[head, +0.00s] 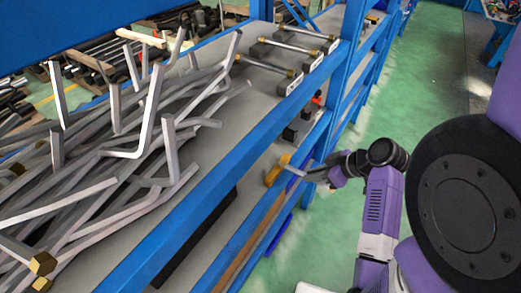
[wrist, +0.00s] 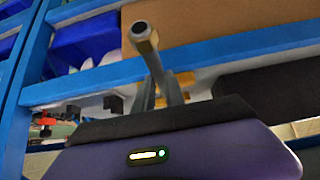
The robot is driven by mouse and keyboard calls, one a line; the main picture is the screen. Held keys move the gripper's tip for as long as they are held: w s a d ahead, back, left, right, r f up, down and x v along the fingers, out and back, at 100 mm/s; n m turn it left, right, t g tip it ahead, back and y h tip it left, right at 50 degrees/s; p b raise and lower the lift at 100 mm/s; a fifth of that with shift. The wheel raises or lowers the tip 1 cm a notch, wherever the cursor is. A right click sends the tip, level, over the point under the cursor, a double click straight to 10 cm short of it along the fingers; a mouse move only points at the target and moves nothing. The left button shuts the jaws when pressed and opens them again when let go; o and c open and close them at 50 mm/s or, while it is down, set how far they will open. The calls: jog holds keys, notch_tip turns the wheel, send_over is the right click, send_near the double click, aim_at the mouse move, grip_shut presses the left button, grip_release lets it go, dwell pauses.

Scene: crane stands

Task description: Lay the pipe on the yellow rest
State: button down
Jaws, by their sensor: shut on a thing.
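My gripper (head: 311,172) reaches in from the right at the side of the blue rack, at the lower shelf. In the head view the pipe cannot be clearly told from the fingers. A yellow piece (head: 277,170), which looks like the yellow rest, stands just left of my fingertips. A bit of yellow also shows behind the fingers in the wrist view (wrist: 184,77). I cannot tell whether pipe and rest touch.
Blue rack beams (head: 215,163) run close above and beside my gripper. Several grey bent bars (head: 110,160) lie piled on the upper shelf at left. Metal rods with brass ends (head: 267,65) rest on small stands farther back. The green floor (head: 420,80) at right is mostly clear.

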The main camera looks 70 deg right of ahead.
jog(key=w+d+b, duration=0.1)
jog(key=w, duration=0.4)
jog(key=w+d+b, duration=0.1)
jog(key=w, duration=0.4)
jog(key=w+d+b, duration=0.1)
jog(key=w+b, duration=0.1)
jog(key=w, duration=0.3)
jog(key=shift+d, duration=0.2)
jog(key=w, duration=0.1)
jog(key=w+d+b, duration=0.1)
jog(key=w, duration=0.1)
jog(key=shift+w+f, duration=0.1)
jog(key=shift+w, duration=0.2)
jog(key=shift+w+f+b, duration=0.2)
jog(key=shift+f+b, duration=0.1)
jog(key=shift+b, duration=0.3)
jog(key=shift+r, duration=0.1)
jog(key=c, duration=1.4)
grip_release()
jog(key=shift+s, duration=0.1)
